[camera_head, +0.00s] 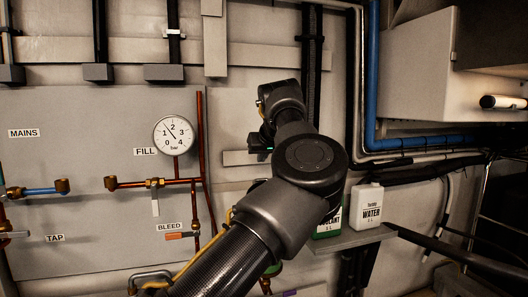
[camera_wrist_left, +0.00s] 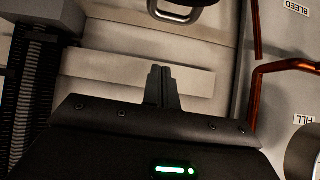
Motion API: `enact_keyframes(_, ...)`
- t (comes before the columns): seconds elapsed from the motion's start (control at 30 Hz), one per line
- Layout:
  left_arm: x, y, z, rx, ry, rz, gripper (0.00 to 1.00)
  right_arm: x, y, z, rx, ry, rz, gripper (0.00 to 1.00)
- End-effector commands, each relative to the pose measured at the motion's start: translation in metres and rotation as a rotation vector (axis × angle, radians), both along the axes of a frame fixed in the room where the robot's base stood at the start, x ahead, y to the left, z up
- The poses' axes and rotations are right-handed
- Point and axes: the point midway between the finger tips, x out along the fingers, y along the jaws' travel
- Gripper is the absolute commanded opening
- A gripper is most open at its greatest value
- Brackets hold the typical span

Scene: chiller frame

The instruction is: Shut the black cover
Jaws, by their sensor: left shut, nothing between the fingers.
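My left gripper (camera_head: 258,145) is in front of the grey wall panel, and its arm comes up from the bottom of the head view. In the left wrist view its two fingertips (camera_wrist_left: 163,72) are together with nothing between them, in front of a pale horizontal strip (camera_wrist_left: 190,82). I cannot clearly make out the black cover in the head view; my arm hides part of the wall. A dark rounded piece with a bright rim (camera_wrist_left: 184,10) is cut off at the top of the left wrist view; I cannot tell whether it is the cover. My right gripper is not in view.
A pressure gauge (camera_head: 173,135) and copper pipes (camera_head: 203,160) are on the wall left of my gripper. A white water jug (camera_head: 366,206) and a green-and-white coolant container (camera_head: 328,224) stand on a shelf (camera_head: 350,239) to the right, close to my arm.

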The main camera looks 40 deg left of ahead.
Motion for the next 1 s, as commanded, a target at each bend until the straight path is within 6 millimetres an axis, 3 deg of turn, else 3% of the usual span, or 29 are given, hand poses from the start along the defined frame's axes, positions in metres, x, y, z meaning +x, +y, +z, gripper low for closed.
enact_keyframes(0.23, 0.024, 0.035, -0.033, -0.002, 0.001, 0.000, 0.00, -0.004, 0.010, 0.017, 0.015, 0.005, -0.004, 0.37)
enact_keyframes(0.5, 0.007, 0.010, -0.048, 0.000, -0.002, 0.000, 0.00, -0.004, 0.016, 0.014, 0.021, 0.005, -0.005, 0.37)
enact_keyframes(1.0, 0.002, 0.004, -0.053, 0.001, -0.002, 0.000, 0.00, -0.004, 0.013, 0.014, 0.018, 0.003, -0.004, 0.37)
